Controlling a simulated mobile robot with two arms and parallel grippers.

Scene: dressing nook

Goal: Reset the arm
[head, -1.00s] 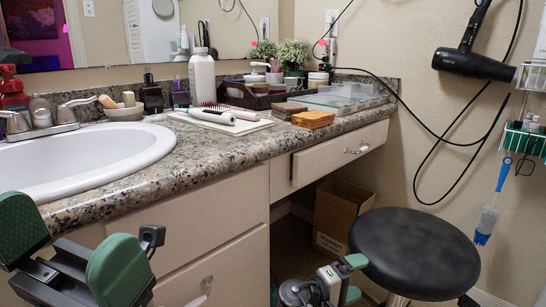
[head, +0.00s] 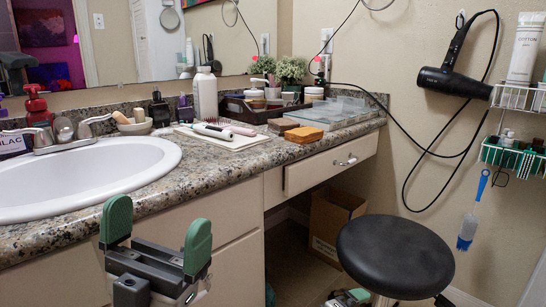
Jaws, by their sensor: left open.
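My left gripper (head: 157,232) is in the lower left of the head view, in front of the cream cabinet below the sink. Its two green-padded fingers stand wide apart with nothing between them. It is apart from the counter's front edge. A small part of my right gripper (head: 348,298) shows at the bottom edge, below and left of the round stool. Most of it is cut off, so its jaws cannot be judged.
The granite counter (head: 150,195) holds a white sink (head: 75,180), a white bottle (head: 205,95), an orange-brown block (head: 304,134) and a dark tray. A black stool (head: 394,255) stands at right near a cardboard box (head: 332,222). A hair dryer (head: 457,75) hangs on the wall.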

